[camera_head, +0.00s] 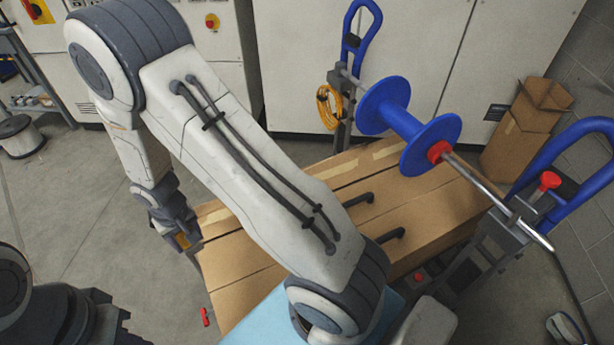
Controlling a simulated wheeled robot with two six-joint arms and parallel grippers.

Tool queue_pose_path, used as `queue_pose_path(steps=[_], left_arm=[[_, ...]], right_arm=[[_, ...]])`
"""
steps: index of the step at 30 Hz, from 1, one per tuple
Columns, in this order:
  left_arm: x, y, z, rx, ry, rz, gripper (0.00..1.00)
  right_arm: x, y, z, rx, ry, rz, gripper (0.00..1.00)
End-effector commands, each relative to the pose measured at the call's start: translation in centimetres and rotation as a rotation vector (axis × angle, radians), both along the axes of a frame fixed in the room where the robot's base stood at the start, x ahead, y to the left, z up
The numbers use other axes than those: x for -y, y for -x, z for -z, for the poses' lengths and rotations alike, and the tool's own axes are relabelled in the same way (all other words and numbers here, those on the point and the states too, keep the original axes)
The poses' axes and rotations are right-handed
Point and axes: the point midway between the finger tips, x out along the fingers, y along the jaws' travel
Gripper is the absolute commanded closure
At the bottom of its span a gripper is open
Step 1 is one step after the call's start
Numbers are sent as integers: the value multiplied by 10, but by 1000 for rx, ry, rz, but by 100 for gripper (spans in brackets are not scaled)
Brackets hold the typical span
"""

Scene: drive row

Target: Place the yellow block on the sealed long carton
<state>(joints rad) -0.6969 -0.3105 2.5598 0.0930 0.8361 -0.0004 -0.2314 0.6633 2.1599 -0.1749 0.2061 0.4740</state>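A long brown carton (345,168) with strips of tape across its top lies at the back of the carton row, partly hidden by my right arm. My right gripper (184,243) points down near the left end of the cartons. A small yellow patch, the yellow block (183,240), shows between its fingers, which look closed on it; most of the block is hidden. I cannot tell whether the block touches the carton. My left gripper (118,332) is dark, at the lower left, apart from the cartons; its opening is unclear.
More long cartons (440,215) with black handles (388,236) lie in front. A blue spool (410,125) on a metal rod spans above their right part, between blue-handled stands (590,140).

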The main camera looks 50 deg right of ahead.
Motion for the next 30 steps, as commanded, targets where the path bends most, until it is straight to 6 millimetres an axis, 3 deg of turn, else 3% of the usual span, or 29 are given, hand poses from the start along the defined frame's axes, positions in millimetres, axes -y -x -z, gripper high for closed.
queue_pose_path(steps=[1,9,15,21,30], left_arm=[[0,0,36,-1,-1,0,100],[0,0,125,-1,-1,0,100],[0,0,182,-1,-1,0,100],[0,0,214,-1,-1,0,100],[0,0,220,0,0,0,100]], right_arm=[[15,-17,31,5,-2,33,100],[97,-78,91,5,0,154,100],[160,-105,124,4,0,227,100],[203,-116,138,2,0,266,100],[217,-118,137,0,1,276,100]])
